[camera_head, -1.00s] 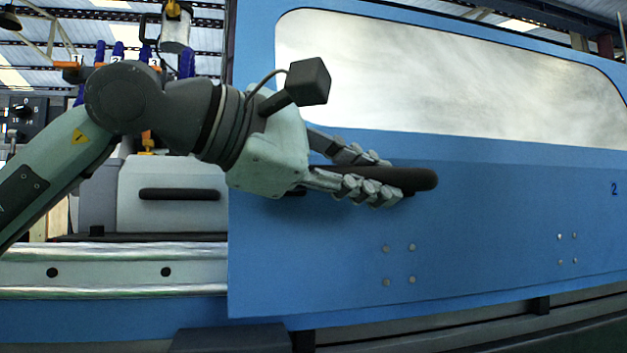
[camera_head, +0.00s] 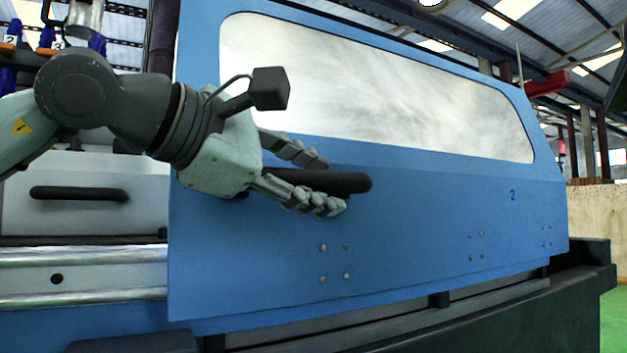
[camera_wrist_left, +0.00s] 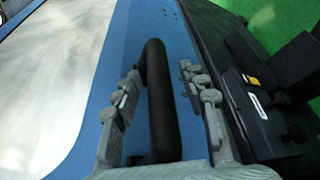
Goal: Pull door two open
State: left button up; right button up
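Door two is the large blue panel (camera_head: 430,215) with a long window and a "2" on its right part. Its black bar handle (camera_head: 345,183) sticks out near the left edge. My left gripper (camera_head: 333,185) is at the handle, one finger above and one below it. In the left wrist view, the handle (camera_wrist_left: 160,95) runs between the two fingers, with gaps on both sides. The gripper is open around the handle. Part of the handle's left end is hidden by the gripper. My right gripper is out of view.
Left of the door's edge, the machine's inside shows a grey cover (camera_head: 80,205) with a dark handle and bright metal rails (camera_head: 110,275). A dark machine base (camera_head: 480,320) runs below the door. Green floor (camera_head: 613,318) is clear at the right.

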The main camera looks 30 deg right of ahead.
pick_arm(q)
jog(key=shift+a, duration=0.1)
jog(key=v, duration=1.2)
dwell(0.4)
